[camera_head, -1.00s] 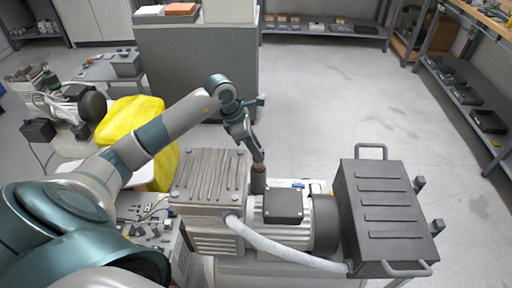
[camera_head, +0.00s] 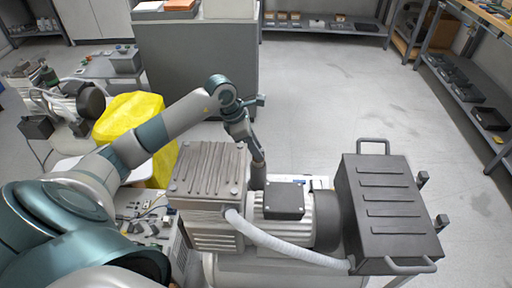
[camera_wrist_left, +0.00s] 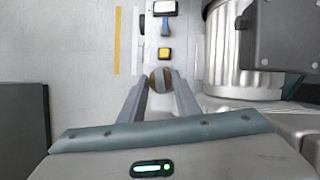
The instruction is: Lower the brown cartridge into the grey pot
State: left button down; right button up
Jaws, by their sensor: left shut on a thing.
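My left gripper (camera_head: 257,152) points down behind the compressor's ribbed block and is shut on the brown cartridge (camera_head: 259,161). In the left wrist view, the cartridge shows as a small brown round end (camera_wrist_left: 158,80) between the two fingertips (camera_wrist_left: 161,84). The grey pot (camera_head: 258,178) is a dark upright cylinder between the ribbed block and the motor. The cartridge is in line above the pot, at its mouth. I cannot tell how far its lower end is inside. The pot is hidden under the cartridge and fingers in the wrist view. My right gripper is not in view.
The ribbed block (camera_head: 209,168) stands left of the pot and the finned motor (camera_head: 325,222) right of it, with a dark box (camera_head: 284,199) on top. A white hose (camera_head: 285,251) runs in front. A yellow button box (camera_wrist_left: 164,53) lies just beyond the cartridge.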

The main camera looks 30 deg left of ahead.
pick_arm(q)
jog(key=shift+f+b, duration=0.55)
jog(key=shift+f, duration=0.15)
jog(key=c, duration=1.3)
grip_release()
jog(key=shift+r, duration=0.1)
jog(key=shift+o, duration=0.2)
jog(key=shift+r, duration=0.1)
jog(key=b+v, duration=0.1)
jog(key=v, duration=1.6)
jog(key=shift+s+b, duration=0.15)
jog(key=shift+b, duration=0.2)
